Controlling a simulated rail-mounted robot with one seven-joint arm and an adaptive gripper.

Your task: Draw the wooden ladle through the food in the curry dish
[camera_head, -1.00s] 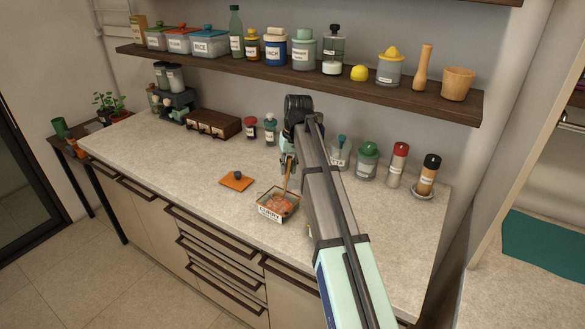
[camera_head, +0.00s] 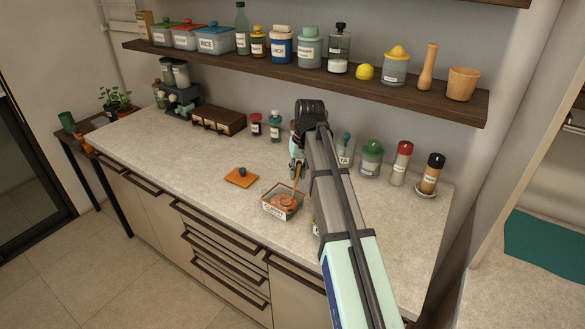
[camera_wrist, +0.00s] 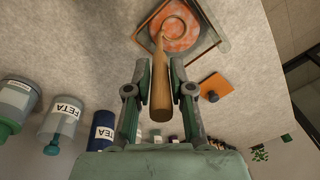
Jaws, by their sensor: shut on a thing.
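The curry dish (camera_head: 270,207) is a small clear square container with a label on its front and orange-red food inside, standing on the counter. My gripper (camera_head: 297,172) is above its back right corner, shut on the wooden ladle (camera_head: 296,188). The ladle tilts down into the dish. In the wrist view the ladle (camera_wrist: 160,85) runs between both fingers of my gripper (camera_wrist: 160,92), and its round bowl end lies over the food in the dish (camera_wrist: 218,38). How deep the ladle sits in the food is hard to tell.
An orange lid (camera_head: 241,177) with a dark knob lies left of the dish. Jars stand along the back of the counter, including a green-lidded jar (camera_head: 371,160) right of my arm. A loaded shelf (camera_head: 300,83) hangs above. The counter's front left is clear.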

